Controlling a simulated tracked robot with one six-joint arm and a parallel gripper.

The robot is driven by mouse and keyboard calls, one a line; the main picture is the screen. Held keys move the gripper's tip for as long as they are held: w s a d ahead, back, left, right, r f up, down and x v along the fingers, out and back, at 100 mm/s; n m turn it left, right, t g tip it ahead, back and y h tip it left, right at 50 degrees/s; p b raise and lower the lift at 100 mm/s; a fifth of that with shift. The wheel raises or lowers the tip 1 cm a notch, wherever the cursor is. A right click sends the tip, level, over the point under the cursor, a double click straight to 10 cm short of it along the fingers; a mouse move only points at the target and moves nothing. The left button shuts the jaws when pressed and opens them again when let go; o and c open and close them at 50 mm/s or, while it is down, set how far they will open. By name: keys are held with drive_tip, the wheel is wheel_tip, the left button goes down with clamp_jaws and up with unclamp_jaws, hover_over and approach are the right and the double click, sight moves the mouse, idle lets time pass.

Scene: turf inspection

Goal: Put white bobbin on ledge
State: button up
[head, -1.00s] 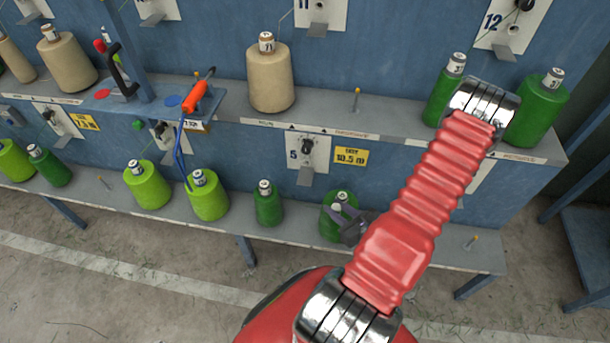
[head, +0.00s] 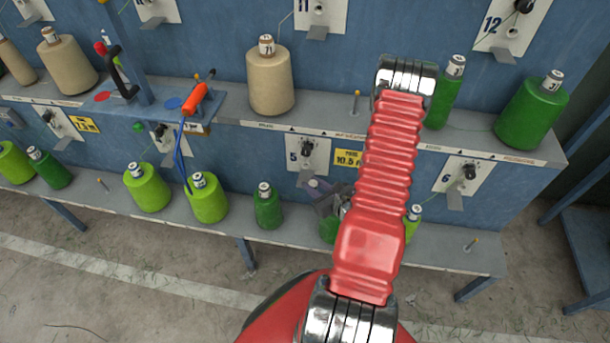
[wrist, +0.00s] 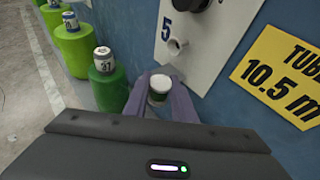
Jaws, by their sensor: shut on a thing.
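My gripper (head: 325,193) is in front of the panel numbered 5, above the lower ledge (head: 290,231). In the wrist view its two purple-grey fingers (wrist: 160,95) are shut on a bobbin's white-topped tube (wrist: 160,82). A dark green bobbin (head: 328,231) shows partly below my gripper, beside my arm. No plainly white bobbin shows. The palest ones are cream: one (head: 270,82) stands upright on the upper ledge (head: 315,118), another (head: 66,66) further left.
Green bobbins stand along the lower ledge, including a dark green one (head: 268,206) left of my gripper. Two dark green bobbins stand at the upper right. Bare pegs (head: 355,103) (head: 471,244) rise from both ledges.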

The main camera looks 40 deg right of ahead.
sight(304, 176)
drive_tip(key=shift+w, duration=0.45)
drive_tip(key=w, duration=0.4)
drive_tip(key=shift+d, duration=0.3)
drive_tip(key=shift+f, duration=0.1)
drive_tip(key=shift+f, duration=0.1)
drive_tip(key=o, duration=1)
